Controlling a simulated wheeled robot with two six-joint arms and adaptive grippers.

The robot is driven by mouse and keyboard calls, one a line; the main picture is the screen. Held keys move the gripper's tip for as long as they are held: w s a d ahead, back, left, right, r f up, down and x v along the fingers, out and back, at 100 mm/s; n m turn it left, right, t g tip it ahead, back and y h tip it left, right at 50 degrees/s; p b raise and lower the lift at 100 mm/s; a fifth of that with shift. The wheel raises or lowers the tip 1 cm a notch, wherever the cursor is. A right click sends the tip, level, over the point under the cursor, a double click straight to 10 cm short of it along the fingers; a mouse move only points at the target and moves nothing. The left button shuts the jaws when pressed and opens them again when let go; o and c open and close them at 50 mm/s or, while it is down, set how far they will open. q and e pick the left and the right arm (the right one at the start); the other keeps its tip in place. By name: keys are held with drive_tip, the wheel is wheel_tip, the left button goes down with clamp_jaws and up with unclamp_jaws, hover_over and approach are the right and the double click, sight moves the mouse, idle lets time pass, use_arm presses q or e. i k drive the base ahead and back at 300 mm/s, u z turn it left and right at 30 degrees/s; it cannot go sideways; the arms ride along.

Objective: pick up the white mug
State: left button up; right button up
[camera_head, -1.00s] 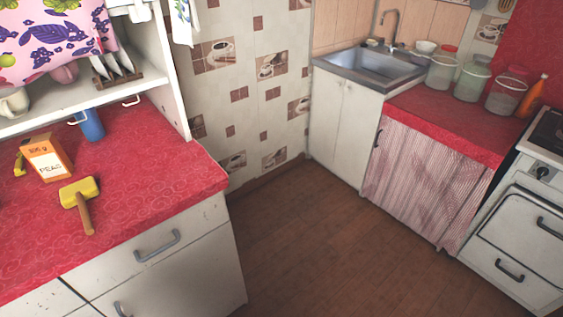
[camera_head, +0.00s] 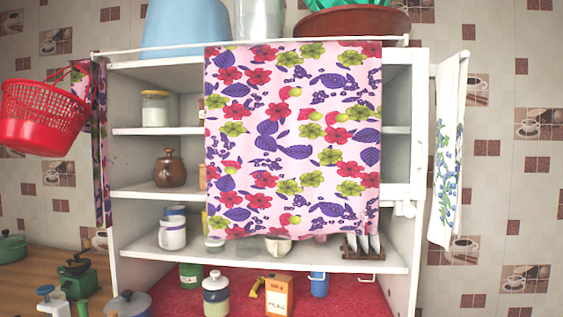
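A white mug (camera_head: 172,237) stands on the lowest shelf of the white cupboard (camera_head: 126,270), at its left side. Its handle seems to point left. Blue cups or mugs (camera_head: 175,212) stand just behind it. A second white cup (camera_head: 278,244) stands further right on the same shelf, its top hidden by the hanging flowered cloth (camera_head: 292,140). Neither of my grippers is in view.
The cloth covers the middle of the shelves. Below, the red counter holds a white-lidded jar (camera_head: 216,295), an orange box (camera_head: 279,294) and a blue mug (camera_head: 319,284). A red basket (camera_head: 40,115) hangs at left. A plate rack (camera_head: 364,247) stands right.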

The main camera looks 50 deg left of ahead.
sight(171, 235)
drive_tip(key=u, duration=1.45)
drive_tip(key=k, duration=0.5)
drive_tip(key=u, duration=1.65)
drive_tip(key=i, duration=1.2)
drive_tip(key=z, duration=0.85)
